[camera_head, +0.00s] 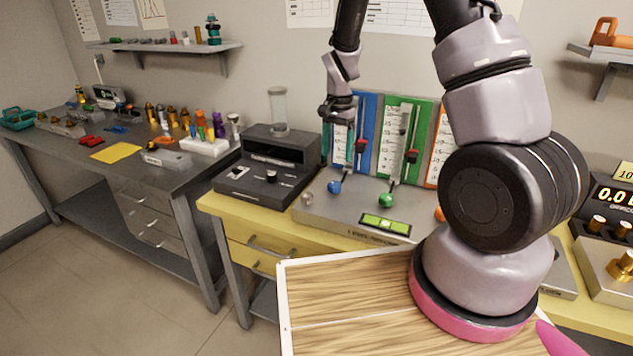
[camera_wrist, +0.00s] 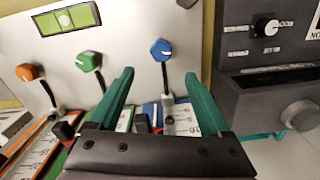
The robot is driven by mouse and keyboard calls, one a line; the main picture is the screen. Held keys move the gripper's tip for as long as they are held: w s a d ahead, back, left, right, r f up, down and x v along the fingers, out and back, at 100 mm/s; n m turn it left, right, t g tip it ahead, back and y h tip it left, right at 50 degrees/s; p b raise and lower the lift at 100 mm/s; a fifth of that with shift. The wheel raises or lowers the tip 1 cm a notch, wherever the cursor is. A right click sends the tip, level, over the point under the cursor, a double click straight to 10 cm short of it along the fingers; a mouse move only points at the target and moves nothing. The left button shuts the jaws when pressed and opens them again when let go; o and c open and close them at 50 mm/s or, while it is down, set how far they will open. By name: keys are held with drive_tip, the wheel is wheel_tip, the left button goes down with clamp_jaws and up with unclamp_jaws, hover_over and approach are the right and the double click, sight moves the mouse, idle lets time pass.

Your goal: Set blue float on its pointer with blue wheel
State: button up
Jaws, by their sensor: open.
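The blue wheel (camera_head: 334,187) stands on the sloped grey console below the blue scale panel (camera_head: 367,118). In the wrist view the blue wheel (camera_wrist: 161,50) lies ahead of and between my open fingertips, with no contact I can make out. My gripper (camera_head: 338,142) is open and empty, in front of the blue panel's left side and above the wheel. Its two teal fingers also show in the wrist view (camera_wrist: 158,76). A red-and-dark marker (camera_head: 360,147) sits low on the blue panel. I cannot tell float from pointer there.
The green wheel (camera_head: 386,200) is right of the blue one, and the orange wheel (camera_wrist: 28,72) is farther along. A green level (camera_head: 386,224) lies on the console's front. A dark machine (camera_head: 268,170) stands close at left. My arm hides much of the right side.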

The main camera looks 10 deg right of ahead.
sight(335, 183)
wheel_tip(335, 183, down, 11)
drive_tip(key=shift+a+f, duration=0.1)
drive_tip(key=shift+a, duration=0.05)
idle(0.4)
clamp_jaws()
